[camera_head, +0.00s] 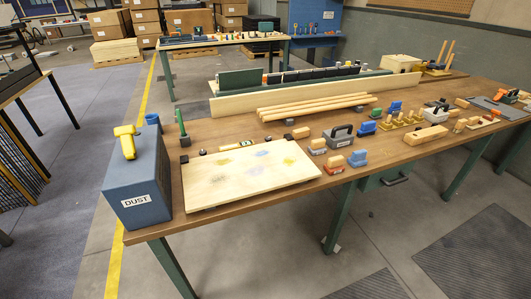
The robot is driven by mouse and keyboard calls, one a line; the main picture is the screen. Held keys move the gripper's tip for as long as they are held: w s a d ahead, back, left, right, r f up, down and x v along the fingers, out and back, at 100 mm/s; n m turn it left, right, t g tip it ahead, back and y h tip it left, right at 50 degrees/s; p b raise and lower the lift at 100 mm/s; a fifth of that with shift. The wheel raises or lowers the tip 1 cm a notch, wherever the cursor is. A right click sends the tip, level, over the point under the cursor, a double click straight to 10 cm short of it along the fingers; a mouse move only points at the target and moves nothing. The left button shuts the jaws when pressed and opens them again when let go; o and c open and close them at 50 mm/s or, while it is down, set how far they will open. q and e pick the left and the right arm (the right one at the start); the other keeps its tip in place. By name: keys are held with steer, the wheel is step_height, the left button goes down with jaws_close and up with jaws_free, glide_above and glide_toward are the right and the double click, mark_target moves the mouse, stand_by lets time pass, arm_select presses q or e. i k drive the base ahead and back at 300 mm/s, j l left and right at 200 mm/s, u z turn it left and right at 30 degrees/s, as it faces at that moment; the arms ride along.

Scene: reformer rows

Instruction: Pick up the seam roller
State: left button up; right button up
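I cannot tell for certain which thing is the seam roller; several tools on the long brown workbench (222,131) are too small to make out. An upright green handle (181,122) with a dark foot stands near the bench's left end, behind a pale board (248,177) with coloured smudges. Small dark pieces (184,159) lie between the handle and the board. Neither of my grippers is in view.
A blue box marked DUST (138,186) with a yellow handle (127,140) stands at the bench's left end. Long wooden strips (315,105) lie mid-bench. Sanding blocks (334,164) and a grey handled tool (340,136) crowd the right. Floor in front is largely open.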

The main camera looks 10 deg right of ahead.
mark_target(395, 107)
steer(key=l+u, duration=0.3)
steer(key=l, duration=1.7)
steer(key=l+u, duration=0.15)
steer(key=l, duration=0.5)
steer(key=l+u, duration=0.2)
steer(key=l, duration=0.45)
steer(key=l+u, duration=0.15)
steer(key=l, duration=0.45)
steer(key=k+l+u, duration=0.2)
steer(key=l, duration=0.45)
steer(key=k+l+u, duration=0.15)
steer(key=l, duration=0.45)
steer(key=k+l+u, duration=0.2)
steer(key=l, duration=0.4)
steer(key=k+l+u, duration=0.15)
steer(key=l, duration=0.45)
steer(key=k+l+u, duration=0.2)
steer(key=l, duration=0.35)
